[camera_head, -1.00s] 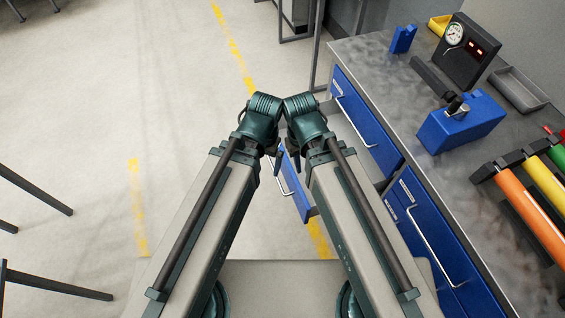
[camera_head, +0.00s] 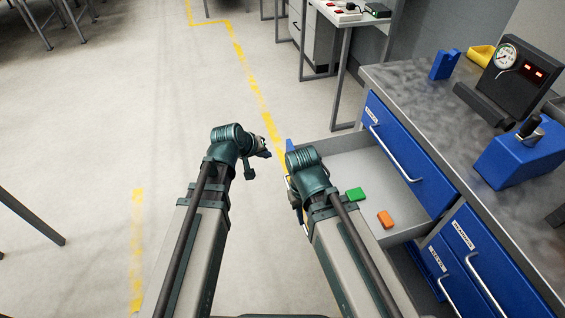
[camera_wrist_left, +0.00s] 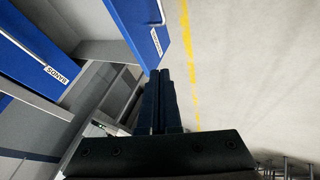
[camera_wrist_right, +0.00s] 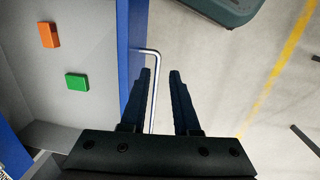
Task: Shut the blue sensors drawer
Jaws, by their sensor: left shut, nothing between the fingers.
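A drawer (camera_head: 345,163) is pulled out of the bench, with a green block (camera_head: 356,194) and an orange block (camera_head: 385,219) inside. Its blue front is mostly hidden behind my right arm in the head view. The right wrist view shows that front edge-on (camera_wrist_right: 124,60) and its handle (camera_wrist_right: 154,95). My right gripper (camera_wrist_right: 160,72) is open beside the front, and the handle bar appears between its fingers; contact is unclear. My left gripper (camera_head: 264,150) is shut and empty, left of the drawer; its wrist view shows a blue front (camera_wrist_left: 125,15).
A shut blue drawer (camera_head: 400,150) is at the bench, with more blue fronts (camera_head: 475,250) to its right. The benchtop (camera_head: 415,85) carries a gauge box (camera_head: 515,68) and a blue box (camera_head: 515,155).

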